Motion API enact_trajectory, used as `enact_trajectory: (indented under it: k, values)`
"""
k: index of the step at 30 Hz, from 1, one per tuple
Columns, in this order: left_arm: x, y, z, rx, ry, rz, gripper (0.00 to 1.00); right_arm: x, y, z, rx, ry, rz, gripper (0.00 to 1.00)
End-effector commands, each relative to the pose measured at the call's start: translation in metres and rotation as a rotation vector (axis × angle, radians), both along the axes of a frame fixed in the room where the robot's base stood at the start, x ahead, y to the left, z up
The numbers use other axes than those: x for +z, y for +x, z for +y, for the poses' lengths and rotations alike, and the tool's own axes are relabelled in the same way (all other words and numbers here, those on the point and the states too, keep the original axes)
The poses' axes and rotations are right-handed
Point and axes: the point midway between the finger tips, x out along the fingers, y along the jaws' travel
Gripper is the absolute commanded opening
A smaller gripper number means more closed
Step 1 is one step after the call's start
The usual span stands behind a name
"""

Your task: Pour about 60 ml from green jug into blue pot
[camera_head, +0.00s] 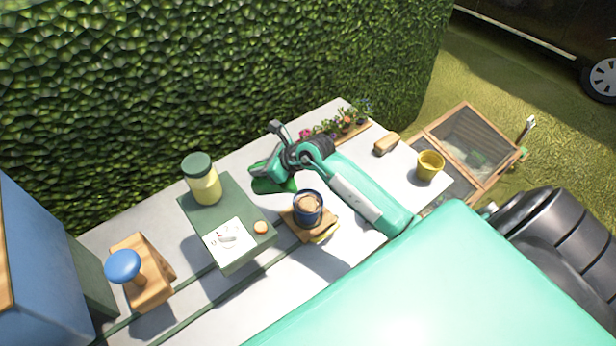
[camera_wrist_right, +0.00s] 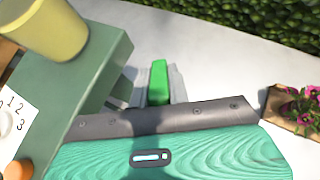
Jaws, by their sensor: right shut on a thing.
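The blue pot (camera_head: 308,214) stands upright on a small wooden board, with brown soil showing inside its rim. My right gripper (camera_head: 268,178) is at the left of the pot, low over the table, beside the green box. It is shut on a green thing (camera_head: 275,186), which I take to be the green jug, mostly hidden by the gripper. In the right wrist view a bright green part (camera_wrist_right: 158,82) shows between the grey fingers; the rest is hidden behind my wrist. Its tilt and contents cannot be told. My left gripper is not in view.
A green box (camera_head: 236,250) carries a lidded yellow jar (camera_head: 204,182), a dial card and an orange knob. A wooden stand with a blue knob (camera_head: 122,266) is at left. A flower planter (camera_head: 340,130), brush (camera_head: 386,144) and yellow pot (camera_head: 430,166) stand at the back and right.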

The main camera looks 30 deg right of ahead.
Motion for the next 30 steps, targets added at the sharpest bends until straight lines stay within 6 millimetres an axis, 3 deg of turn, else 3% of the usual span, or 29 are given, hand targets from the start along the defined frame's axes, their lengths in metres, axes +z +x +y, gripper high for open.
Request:
enact_trajectory:
  k: [30]
  values:
    - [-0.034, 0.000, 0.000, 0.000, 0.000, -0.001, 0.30, 0.015, -0.009, -0.008, -0.001, 0.096, -0.134, 0.00]
